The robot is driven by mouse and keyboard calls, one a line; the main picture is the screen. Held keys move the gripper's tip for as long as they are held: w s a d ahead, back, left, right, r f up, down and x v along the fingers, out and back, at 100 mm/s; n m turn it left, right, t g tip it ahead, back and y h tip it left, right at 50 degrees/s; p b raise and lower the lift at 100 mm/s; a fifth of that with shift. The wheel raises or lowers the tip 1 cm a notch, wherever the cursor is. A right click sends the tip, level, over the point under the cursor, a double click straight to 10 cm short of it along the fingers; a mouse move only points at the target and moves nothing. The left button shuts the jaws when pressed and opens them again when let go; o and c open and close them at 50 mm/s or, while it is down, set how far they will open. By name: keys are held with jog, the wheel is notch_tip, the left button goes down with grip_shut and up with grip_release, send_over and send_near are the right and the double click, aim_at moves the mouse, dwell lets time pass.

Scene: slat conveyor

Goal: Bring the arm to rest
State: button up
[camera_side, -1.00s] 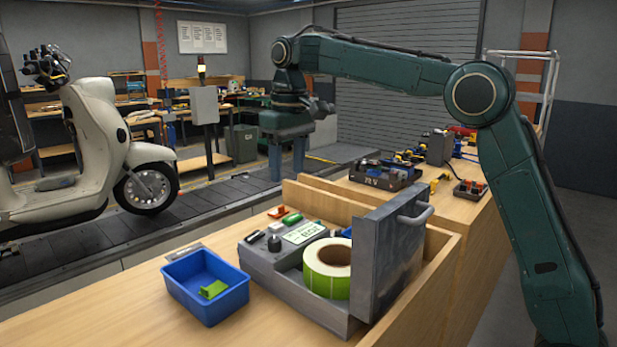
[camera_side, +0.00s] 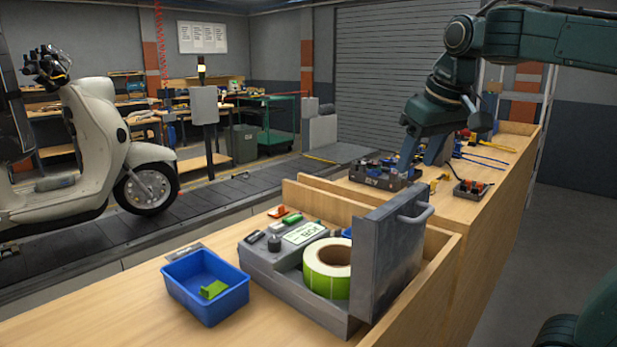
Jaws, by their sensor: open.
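My gripper (camera_side: 422,160) is at the upper right of the side view, pointing down over the far part of the wooden bench (camera_side: 500,170). Its fingers are apart, with nothing seen between them. The fingertips appear close to the grey tray of parts (camera_side: 375,180), partly in front of it; I cannot tell whether they touch it. My arm reaches in from the right edge.
A grey label printer (camera_side: 270,268) with its lid (camera_side: 390,250) raised holds a green-edged label roll (camera_side: 328,268). A blue bin (camera_side: 206,285) with a green piece (camera_side: 213,289) stands beside it. A cream scooter (camera_side: 95,135) stands on the slat conveyor (camera_side: 110,230) at left.

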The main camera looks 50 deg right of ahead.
jog(key=s+d+f+t+h, duration=0.1)
jog(key=s+f, duration=0.4)
jog(key=s, duration=0.4)
jog(key=s+a+f+n+y, duration=0.1)
jog(key=a+f+n+y, duration=0.1)
jog(key=a+f, duration=0.5)
jog(key=shift+s+a+n+t+y, duration=0.15)
jog(key=shift+a+n+t+y, duration=0.2)
jog(key=shift+a+n, duration=0.6)
